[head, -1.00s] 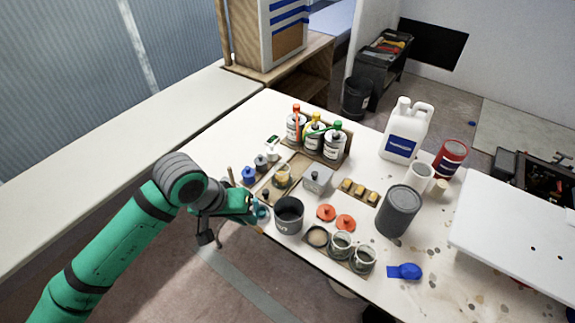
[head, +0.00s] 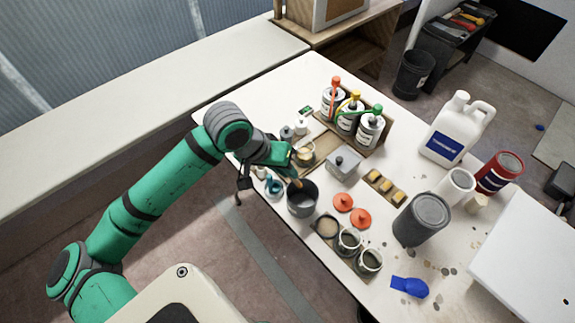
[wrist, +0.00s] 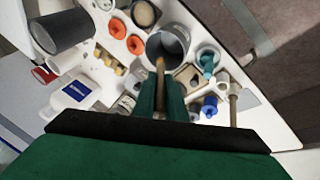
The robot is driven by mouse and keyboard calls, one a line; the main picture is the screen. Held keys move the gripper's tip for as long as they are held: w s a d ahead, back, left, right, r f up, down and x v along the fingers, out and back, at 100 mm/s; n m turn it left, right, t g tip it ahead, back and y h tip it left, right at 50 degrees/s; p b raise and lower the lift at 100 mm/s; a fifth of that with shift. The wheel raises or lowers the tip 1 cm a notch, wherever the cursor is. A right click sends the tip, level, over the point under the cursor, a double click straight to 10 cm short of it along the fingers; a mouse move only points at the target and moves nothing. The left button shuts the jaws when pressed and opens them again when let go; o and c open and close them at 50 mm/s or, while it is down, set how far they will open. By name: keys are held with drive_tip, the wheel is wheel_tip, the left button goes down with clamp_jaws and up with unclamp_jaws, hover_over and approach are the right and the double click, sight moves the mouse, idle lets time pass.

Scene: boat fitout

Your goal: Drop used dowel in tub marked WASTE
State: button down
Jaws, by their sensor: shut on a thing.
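A dark grey open tub (head: 301,203) stands near the front edge of the table. I cannot read its marking now. It also shows in the wrist view (wrist: 183,40), just beyond my fingertips. My gripper (head: 292,172) is at the tub's upper-left rim in the head view. It is shut on a thin tan dowel (wrist: 160,70), which points out from between the green fingers toward the tub opening. The dowel's tip (head: 298,184) shows small at the rim in the head view. I cannot tell whether it is inside the opening.
Open jars (head: 348,240) and orange lids (head: 360,218) lie right of the tub. A grey lidded box (head: 344,163) and a rack of bottles (head: 350,118) stand behind. A teal-topped cup (head: 275,186) sits close left.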

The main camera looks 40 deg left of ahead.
drive_tip(key=shift+f, duration=0.95)
drive_tip(key=shift+s+x, duration=0.15)
drive_tip(key=shift+x, duration=1)
drive_tip(key=shift+s+x, duration=0.15)
drive_tip(key=shift+x, duration=1.05)
drive_tip(key=shift+d+f, duration=0.1)
drive_tip(key=shift+d, duration=0.05)
drive_tip(key=c, duration=1.7)
unclamp_jaws()
drive_tip(key=v, duration=1)
drive_tip(key=shift+s+r, duration=0.2)
drive_tip(key=shift+r, duration=0.15)
